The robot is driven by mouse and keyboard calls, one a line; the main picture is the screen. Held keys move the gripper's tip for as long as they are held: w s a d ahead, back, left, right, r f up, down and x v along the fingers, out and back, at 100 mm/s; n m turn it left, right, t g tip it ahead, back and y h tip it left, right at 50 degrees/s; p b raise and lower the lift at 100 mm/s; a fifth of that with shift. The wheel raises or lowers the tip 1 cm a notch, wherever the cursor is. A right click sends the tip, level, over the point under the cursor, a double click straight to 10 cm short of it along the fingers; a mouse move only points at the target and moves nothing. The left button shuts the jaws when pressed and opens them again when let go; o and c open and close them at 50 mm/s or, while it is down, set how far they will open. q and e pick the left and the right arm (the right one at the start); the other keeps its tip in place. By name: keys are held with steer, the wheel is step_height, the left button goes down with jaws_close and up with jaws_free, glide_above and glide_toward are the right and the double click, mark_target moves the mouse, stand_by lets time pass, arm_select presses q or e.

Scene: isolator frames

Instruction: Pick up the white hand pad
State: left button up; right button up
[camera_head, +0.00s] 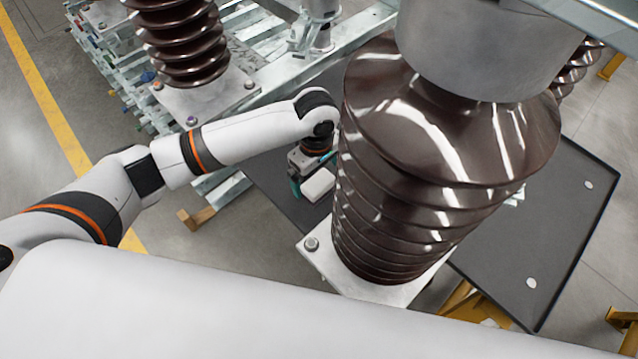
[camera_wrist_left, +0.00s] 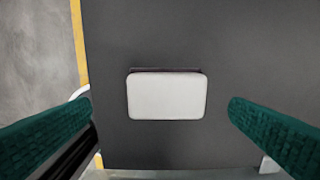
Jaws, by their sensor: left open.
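The white hand pad (camera_head: 318,185) lies on a dark grey tray or board (camera_head: 284,196), just left of the big brown insulator in the head view. In the left wrist view the pad (camera_wrist_left: 166,96) is a white rounded rectangle with a dark reddish strip along its far edge. My left gripper (camera_head: 311,170) is by the pad, its green-padded fingers apart. In the left wrist view the fingers stand on either side of the pad, with a clear gap each side, and nothing is between them in grip. My right gripper is not in view.
The large ribbed brown insulator (camera_head: 415,170) on a metal base plate (camera_head: 385,290) stands close right of my left gripper. Another insulator (camera_head: 180,40) stands at the upper left. The dark board's right part (camera_head: 545,230) carries two small white spots. A yellow floor line (camera_head: 40,85) runs at left.

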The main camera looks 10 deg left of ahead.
mark_target(320, 183)
arm_select(q)
steer(key=shift+w+d+f, duration=0.1)
steer(key=shift+d+f, duration=0.05)
steer(key=shift+f, duration=1.25)
steer(key=shift+w+d+f, duration=0.1)
steer(key=shift+f, duration=1.25)
steer(key=c, duration=1)
